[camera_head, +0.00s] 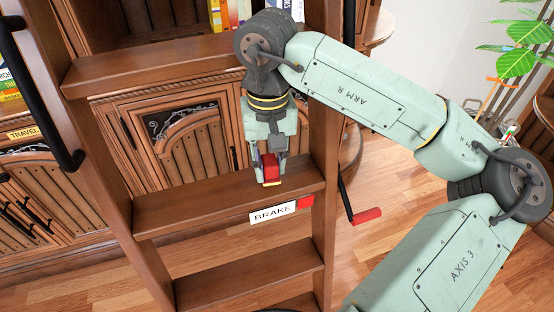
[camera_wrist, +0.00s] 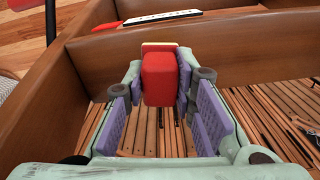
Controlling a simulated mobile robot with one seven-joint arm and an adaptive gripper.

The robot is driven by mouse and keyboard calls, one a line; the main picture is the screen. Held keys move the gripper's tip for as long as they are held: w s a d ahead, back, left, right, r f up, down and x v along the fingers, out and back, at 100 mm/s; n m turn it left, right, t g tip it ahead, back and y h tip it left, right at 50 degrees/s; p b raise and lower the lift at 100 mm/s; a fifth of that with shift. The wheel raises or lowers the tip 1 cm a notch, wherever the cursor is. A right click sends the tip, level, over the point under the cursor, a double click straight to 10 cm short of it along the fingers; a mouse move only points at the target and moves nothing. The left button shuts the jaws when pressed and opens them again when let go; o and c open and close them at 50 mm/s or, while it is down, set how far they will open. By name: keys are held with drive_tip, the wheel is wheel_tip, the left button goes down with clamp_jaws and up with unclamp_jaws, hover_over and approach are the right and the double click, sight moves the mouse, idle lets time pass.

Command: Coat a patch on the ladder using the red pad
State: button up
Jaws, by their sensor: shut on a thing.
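The red pad (camera_head: 269,168) is a red block with a pale yellow edge at its lower end. My gripper (camera_head: 268,158) points down and is shut on it, at the right part of a wooden ladder step (camera_head: 190,205). In the wrist view the pad (camera_wrist: 160,80) sits between the purple finger pads of my gripper (camera_wrist: 160,95). Its pale edge is at or just above the ladder step (camera_wrist: 230,48); I cannot tell whether they touch. No distinct patch or coating shows on the step; the part under the pad is hidden.
A cabinet (camera_head: 170,130) stands behind. A lower step (camera_head: 250,275) is clear.

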sight(233, 192)
drive_tip(key=shift+s+a, duration=0.15)
drive_tip(key=shift+a, duration=0.5)
drive_tip(key=shift+s+a, duration=0.15)
drive_tip(key=shift+a, duration=0.5)
drive_tip(key=shift+s+a+f+b, duration=0.1)
drive_tip(key=shift+s+a+b, duration=0.45)
drive_tip(key=shift+a, duration=1.2)
drive_tip(key=shift+s+a+b, duration=0.4)
drive_tip(key=shift+s+a, duration=0.2)
drive_tip(key=shift+a, duration=1.1)
drive_tip(key=shift+s+a+f+b, duration=0.1)
drive_tip(key=shift+s+a+b, duration=0.45)
drive_tip(key=shift+a, duration=1.2)
